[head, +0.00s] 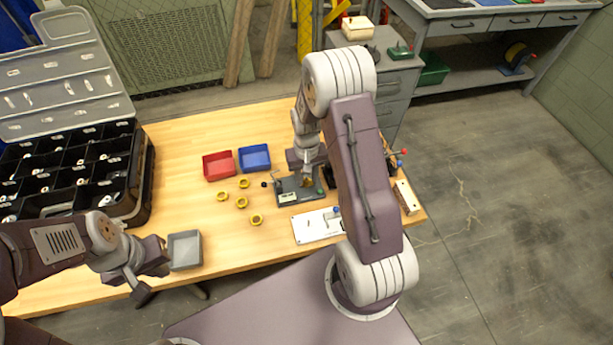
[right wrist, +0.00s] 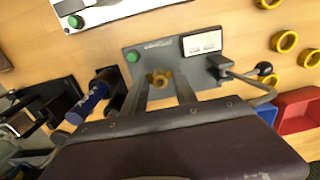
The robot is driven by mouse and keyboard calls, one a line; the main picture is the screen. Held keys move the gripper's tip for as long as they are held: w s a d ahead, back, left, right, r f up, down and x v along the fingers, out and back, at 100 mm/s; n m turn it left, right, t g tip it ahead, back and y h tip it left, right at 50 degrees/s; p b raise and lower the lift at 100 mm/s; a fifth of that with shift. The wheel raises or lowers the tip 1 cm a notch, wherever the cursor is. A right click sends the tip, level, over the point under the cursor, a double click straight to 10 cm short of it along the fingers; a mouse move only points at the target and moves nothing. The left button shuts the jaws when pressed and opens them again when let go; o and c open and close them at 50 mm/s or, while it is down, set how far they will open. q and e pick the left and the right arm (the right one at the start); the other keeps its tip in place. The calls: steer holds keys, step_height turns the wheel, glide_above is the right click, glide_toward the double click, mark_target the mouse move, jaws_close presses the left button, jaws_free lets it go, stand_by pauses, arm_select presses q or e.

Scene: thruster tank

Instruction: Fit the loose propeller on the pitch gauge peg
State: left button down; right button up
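The pitch gauge (head: 287,197) is a dark grey plate on the table, with a green button and a white label. It also shows in the right wrist view (right wrist: 145,57). A small brass-yellow propeller (right wrist: 160,78) is over the middle of the plate; whether it is seated on the peg is hard to tell, and the peg is hidden. My right gripper (right wrist: 161,82) is above the gauge. Its two fingers stand apart on either side of the propeller, with visible gaps. My left gripper (head: 146,284) is near the table's front edge, away from the gauge; its fingers are unclear.
Several yellow rings (head: 241,202) lie left of the gauge. A red bin (head: 219,166), a blue bin (head: 254,158) and a grey tray (head: 185,250) stand on the table. A white plate (head: 316,226) lies in front of the gauge. A black compartment case (head: 140,172) fills the left.

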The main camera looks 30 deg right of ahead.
steer(key=shift+r, duration=0.1)
step_height(320, 180, up, 9)
steer(key=shift+f+p, duration=0.1)
steer(key=shift+p, duration=0.25)
step_height(320, 180, up, 4)
steer(key=p, duration=0.4)
stand_by(0.4)
